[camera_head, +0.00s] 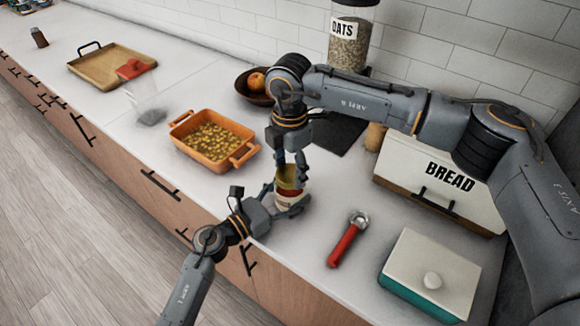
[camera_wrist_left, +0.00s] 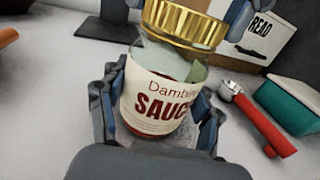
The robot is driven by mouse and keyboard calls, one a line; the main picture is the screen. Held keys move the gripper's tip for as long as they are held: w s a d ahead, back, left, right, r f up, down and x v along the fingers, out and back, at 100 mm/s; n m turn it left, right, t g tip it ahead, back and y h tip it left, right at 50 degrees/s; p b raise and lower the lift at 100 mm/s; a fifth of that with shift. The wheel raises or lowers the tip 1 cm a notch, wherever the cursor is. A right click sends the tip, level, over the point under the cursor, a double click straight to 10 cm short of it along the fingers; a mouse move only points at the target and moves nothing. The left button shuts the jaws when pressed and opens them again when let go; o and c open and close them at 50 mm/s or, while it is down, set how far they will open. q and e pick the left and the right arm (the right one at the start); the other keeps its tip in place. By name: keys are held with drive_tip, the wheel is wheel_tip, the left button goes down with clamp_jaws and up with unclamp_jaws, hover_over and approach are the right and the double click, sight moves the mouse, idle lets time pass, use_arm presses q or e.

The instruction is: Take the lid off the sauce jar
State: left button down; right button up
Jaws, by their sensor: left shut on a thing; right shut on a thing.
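The sauce jar (camera_head: 283,193) stands on the counter near its front edge, with a white label and red sauce inside. In the left wrist view the jar (camera_wrist_left: 160,103) looks upright with a slight lean, and its gold lid (camera_wrist_left: 182,22) is at its top. I cannot tell whether the lid is loose. My left gripper (camera_head: 288,204) is shut around the jar's body, one finger on each side. My right gripper (camera_head: 290,172) comes from above and is shut on the lid, its fingers on either side. Those fingers partly hide the lid in the head view.
A red-handled tool (camera_head: 347,240) and a teal box with a white lid (camera_head: 432,274) lie to the right. The bread box (camera_head: 440,180) is behind them. An orange baking dish (camera_head: 213,140) stands left of the jar. Free counter lies between the jar and the tool.

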drive_tip(key=n, duration=0.7)
drive_tip(key=shift+n, duration=0.4)
drive_tip(key=n, duration=0.3)
drive_tip(key=shift+n, duration=0.4)
drive_tip(key=n, duration=0.3)
drive_tip(key=shift+n, duration=0.3)
drive_tip(key=n, duration=0.5)
drive_tip(key=shift+n, duration=0.3)
drive_tip(key=n, duration=0.7)
drive_tip(key=shift+n, duration=0.4)
drive_tip(key=n, duration=0.3)
drive_tip(key=shift+n, duration=0.3)
drive_tip(key=n, duration=0.5)
drive_tip(key=shift+n, duration=0.3)
drive_tip(key=n, duration=0.5)
drive_tip(key=shift+n, duration=0.3)
drive_tip(key=n, duration=0.5)
drive_tip(key=shift+r, duration=0.1)
